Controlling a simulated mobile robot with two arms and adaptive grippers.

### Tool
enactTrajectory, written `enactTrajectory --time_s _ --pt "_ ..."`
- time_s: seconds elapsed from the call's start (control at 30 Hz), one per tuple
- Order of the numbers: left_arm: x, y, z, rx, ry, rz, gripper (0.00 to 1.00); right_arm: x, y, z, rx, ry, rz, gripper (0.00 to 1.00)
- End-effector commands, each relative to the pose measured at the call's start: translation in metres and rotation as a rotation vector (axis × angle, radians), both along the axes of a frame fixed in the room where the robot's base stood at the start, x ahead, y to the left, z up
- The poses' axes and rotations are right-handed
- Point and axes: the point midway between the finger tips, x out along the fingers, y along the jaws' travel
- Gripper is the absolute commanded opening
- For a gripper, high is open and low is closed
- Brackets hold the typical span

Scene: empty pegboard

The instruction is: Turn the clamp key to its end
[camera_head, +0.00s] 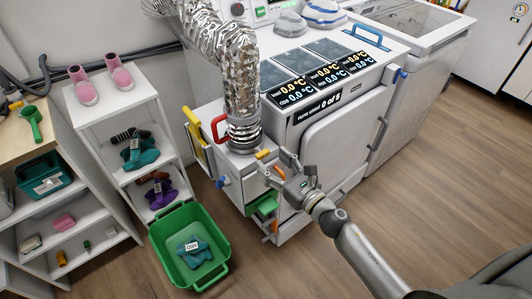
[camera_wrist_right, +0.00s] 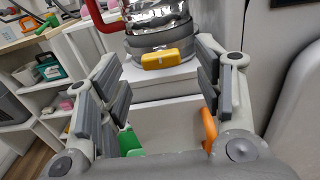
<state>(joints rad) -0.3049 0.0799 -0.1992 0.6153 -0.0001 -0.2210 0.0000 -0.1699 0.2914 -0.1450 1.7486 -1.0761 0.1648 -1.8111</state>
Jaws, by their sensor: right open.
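The clamp key (camera_head: 262,154) is a small yellow-orange block on the front of the grey clamp (camera_head: 244,138) around the lower end of the silver hose (camera_head: 238,85). In the right wrist view the yellow key (camera_wrist_right: 168,59) lies roughly horizontal, ahead of and between my open fingers. My right gripper (camera_head: 276,166) is open and empty, close in front of the key; no contact shows. Its fingers also frame the right wrist view (camera_wrist_right: 158,75). My left gripper is not in view.
A red handle (camera_head: 217,128) stands left of the clamp. Below my gripper are a green part (camera_head: 266,205) and an orange one (camera_head: 275,228) on the white machine (camera_head: 345,125). A green basket (camera_head: 163,234) and white shelf (camera_head: 95,120) stand left. Floor at right is clear.

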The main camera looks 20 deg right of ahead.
Motion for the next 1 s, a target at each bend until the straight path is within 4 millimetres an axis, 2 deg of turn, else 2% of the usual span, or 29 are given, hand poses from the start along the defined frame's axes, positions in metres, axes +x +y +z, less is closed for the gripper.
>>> enactTrajectory --time_s 0.1,0.3,0.67,1.0 --pt "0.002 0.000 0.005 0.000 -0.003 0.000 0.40 0.018 0.006 0.002 0.001 -0.001 -0.001 0.61" --pt "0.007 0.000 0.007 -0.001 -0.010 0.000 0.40 0.033 0.012 0.000 0.001 0.001 0.000 0.61" --pt "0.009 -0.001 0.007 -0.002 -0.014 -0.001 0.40 0.036 0.014 0.000 0.001 0.001 0.000 0.59" --pt "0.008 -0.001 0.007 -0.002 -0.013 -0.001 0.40 0.036 0.013 0.000 0.001 0.001 0.000 0.16"
